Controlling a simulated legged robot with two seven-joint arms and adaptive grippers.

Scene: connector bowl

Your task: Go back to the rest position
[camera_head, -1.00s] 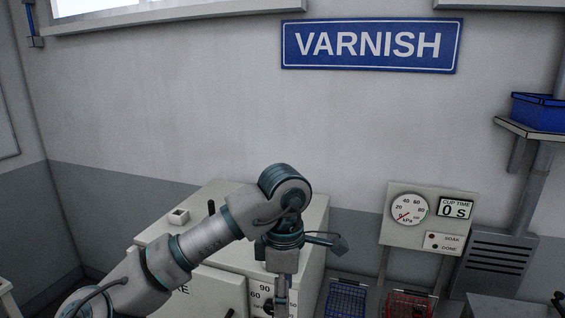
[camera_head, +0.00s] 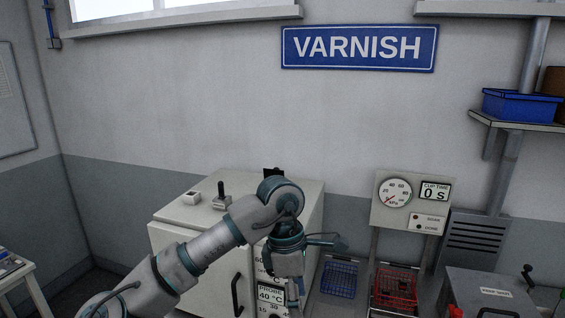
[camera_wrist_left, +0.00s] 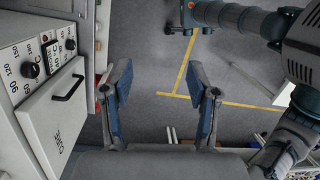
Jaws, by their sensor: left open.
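My left arm comes in from the lower left in the head view. Its gripper (camera_head: 294,290) points down in front of a white cabinet, and its fingertips are hard to make out there. In the left wrist view my left gripper (camera_wrist_left: 162,85) shows its two blue-padded fingers wide apart. Nothing is between them but the grey floor with yellow lines further below. My right gripper cannot be made out in either view.
The white oven-like cabinet (camera_head: 190,240) stands close behind my left arm; its front and handle (camera_wrist_left: 68,88) are left of the fingers. A blue basket (camera_head: 339,280), a red basket (camera_head: 395,288), a gauge panel (camera_head: 410,205) and a grey box (camera_head: 490,288) stand to the right.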

